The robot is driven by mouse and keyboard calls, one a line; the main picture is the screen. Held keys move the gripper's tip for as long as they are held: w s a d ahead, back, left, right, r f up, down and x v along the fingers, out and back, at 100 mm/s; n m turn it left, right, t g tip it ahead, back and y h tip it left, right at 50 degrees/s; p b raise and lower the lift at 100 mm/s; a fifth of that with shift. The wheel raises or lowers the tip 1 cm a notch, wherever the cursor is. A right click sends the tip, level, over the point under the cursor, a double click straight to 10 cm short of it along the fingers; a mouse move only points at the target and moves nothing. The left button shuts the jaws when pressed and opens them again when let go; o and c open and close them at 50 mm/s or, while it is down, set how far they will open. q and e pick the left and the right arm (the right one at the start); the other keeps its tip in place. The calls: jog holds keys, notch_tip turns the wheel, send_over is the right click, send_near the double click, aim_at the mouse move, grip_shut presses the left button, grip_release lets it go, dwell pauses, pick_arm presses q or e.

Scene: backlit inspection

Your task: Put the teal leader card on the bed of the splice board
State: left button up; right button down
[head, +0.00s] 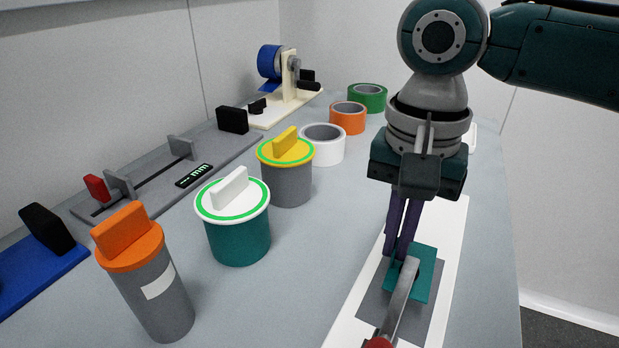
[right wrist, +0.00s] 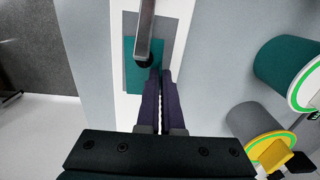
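The teal leader card (head: 423,275) is a flat square over the grey bed (head: 435,308) of the white splice board (head: 456,222). It also shows in the right wrist view (right wrist: 132,51). It overlaps the bed's far edge in the head view and appears slightly raised; contact with the bed is unclear. My right gripper (head: 396,256) points down at the card's edge, its dark purple fingers close together and apparently shut on it. The fingertips also show in the right wrist view (right wrist: 160,74). A silver bar (head: 403,300) with a red end crosses over the card. My left gripper is out of view.
Left of the board stand an orange-lidded canister (head: 160,300), a white-lidded teal canister (head: 238,240) and a yellow-lidded grey canister (head: 288,186). Tape rolls, including a white one (head: 323,150), stand behind. A grey measuring fixture (head: 150,190) lies along the wall. Bare table separates canisters and board.

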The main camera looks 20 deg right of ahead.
aim_at(396, 246)
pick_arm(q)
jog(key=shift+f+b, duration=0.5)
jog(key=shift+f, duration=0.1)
pick_arm(e)
notch_tip(396, 246, down, 4)
jog(key=shift+r, duration=0.2)
jog(key=c, duration=1.5)
grip_release()
jog(key=shift+f, duration=0.1)
jog(key=shift+c, duration=0.2)
jog(key=o, duration=0.5)
jog(key=shift+c, duration=0.2)
